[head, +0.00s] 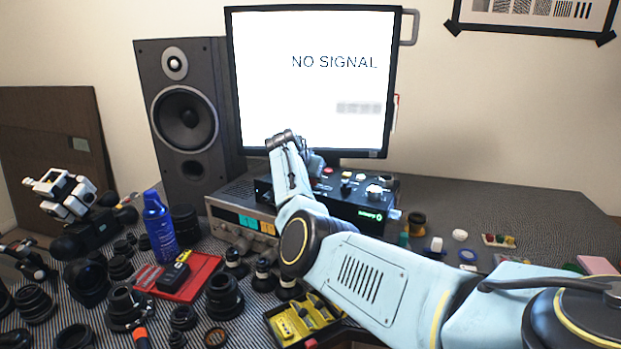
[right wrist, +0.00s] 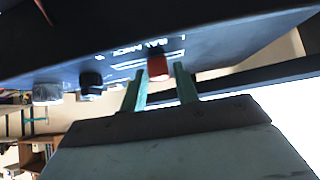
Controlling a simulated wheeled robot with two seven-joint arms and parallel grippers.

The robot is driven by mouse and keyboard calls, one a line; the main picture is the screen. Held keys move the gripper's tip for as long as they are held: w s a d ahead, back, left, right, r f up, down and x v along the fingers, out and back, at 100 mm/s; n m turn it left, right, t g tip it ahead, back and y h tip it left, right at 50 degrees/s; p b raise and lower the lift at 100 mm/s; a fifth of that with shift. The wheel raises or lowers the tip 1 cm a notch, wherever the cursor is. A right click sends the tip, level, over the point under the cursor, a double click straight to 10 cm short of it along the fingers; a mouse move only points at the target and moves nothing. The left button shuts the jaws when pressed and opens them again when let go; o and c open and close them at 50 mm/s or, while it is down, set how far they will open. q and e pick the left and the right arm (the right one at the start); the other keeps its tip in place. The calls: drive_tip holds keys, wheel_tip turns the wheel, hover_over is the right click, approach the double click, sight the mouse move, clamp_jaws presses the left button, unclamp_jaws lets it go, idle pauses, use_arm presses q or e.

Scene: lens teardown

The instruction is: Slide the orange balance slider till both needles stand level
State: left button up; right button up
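The orange slider (right wrist: 157,66) shows in the right wrist view on a dark panel, beside white lettering that is partly readable. My right gripper (right wrist: 160,74) is open. Its two green fingers stand on either side of the slider, with a visible gap on each side. In the head view my right arm reaches over the black control box (head: 345,203), and the hand (head: 283,140) is above its left part. The slider is hidden there. Lit teal and yellow windows (head: 247,222) show on the silver unit; I cannot make out needles. My left gripper is not in view.
A black knob (right wrist: 91,83) and a pale knob (right wrist: 47,93) sit beside the slider. The monitor (head: 310,100) stands close behind the box, and a speaker (head: 185,110) at left. Lenses, a blue can (head: 160,230) and a red tray (head: 205,272) crowd the front left.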

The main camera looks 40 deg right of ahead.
drive_tip(key=shift+o, duration=1.2)
drive_tip(key=shift+a+r, duration=0.2)
drive_tip(key=shift+a, duration=0.05)
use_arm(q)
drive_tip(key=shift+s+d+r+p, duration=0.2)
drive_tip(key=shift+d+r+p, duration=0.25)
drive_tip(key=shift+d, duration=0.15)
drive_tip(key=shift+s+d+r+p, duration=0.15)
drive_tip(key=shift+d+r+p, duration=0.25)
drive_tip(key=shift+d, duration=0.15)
use_arm(e)
drive_tip(key=v, duration=1.2)
drive_tip(key=shift+s+a+r, duration=0.25)
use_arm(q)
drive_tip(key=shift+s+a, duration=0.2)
